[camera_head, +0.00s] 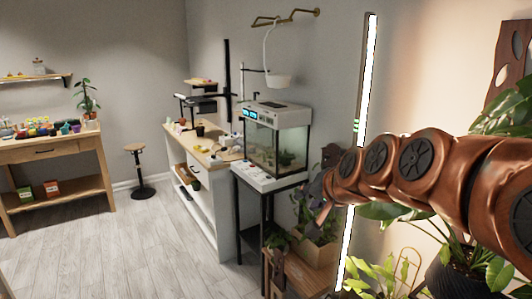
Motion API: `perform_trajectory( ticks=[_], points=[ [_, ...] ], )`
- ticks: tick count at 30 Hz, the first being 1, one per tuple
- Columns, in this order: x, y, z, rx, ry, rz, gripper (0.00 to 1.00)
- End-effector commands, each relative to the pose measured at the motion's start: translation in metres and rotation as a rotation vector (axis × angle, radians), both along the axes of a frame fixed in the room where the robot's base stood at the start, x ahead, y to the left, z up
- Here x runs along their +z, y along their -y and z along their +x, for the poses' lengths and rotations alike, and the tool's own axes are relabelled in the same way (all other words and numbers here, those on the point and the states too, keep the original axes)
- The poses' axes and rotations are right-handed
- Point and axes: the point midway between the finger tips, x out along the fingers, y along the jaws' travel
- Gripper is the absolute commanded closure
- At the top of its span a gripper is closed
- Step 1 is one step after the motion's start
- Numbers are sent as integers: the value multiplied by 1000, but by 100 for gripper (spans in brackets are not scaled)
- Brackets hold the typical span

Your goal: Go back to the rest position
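My copper-coloured arm reaches in from the right edge, stretched out to the left. My gripper (317,203) is at its far end, small and dark, in front of the plants and just below right of the fish tank in the picture. I cannot tell whether its fingers are open or shut, or whether anything is between them. Part of it blends with the leaves behind.
A fish tank (277,139) stands on a black-legged stand. Potted plants (455,270) crowd the lower right below my arm. A lit vertical lamp (367,90) stands behind the arm. A stool (137,165) and a wooden workbench (50,149) are farther left; the floor between is clear.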

Motion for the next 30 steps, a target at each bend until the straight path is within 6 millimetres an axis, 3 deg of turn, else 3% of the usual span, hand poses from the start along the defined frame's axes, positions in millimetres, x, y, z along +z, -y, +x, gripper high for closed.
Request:
perform_trajectory(
  ticks=[3,9,15,18,21,24,30],
  points=[
    [-44,5,-59,84,-151,-113,66],
    [-107,25,-163,215,-410,-276,66],
    [-150,56,-269,326,-668,-397,66],
    [-161,68,-312,365,-772,-435,66],
    [-169,77,-343,395,-852,-455,66],
    [-171,82,-359,409,-890,-467,66],
    [-172,84,-365,415,-905,-470,66]
  ],
)
